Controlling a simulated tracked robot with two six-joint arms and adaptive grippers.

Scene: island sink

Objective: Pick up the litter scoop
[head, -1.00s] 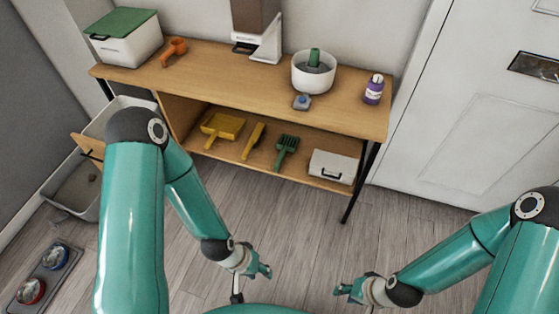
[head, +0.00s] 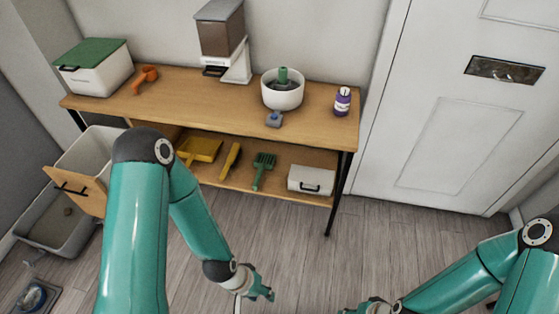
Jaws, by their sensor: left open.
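The green litter scoop (head: 263,166), with a slotted head and a short handle, lies on the lower shelf of the wooden bench, between a yellow brush and a white case. My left gripper (head: 264,288) is open and empty, over the floor in front of the bench, well short of the scoop. My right gripper (head: 352,310) is at the bottom edge, partly cut off, and its jaws cannot be made out. Neither gripper touches the scoop.
On the same shelf are a yellow dustpan (head: 200,150), the yellow brush (head: 231,160) and the white case (head: 311,180). The bench top (head: 190,105) overhangs them. A grey litter box (head: 50,232) stands at left. The floor (head: 300,255) before the bench is clear.

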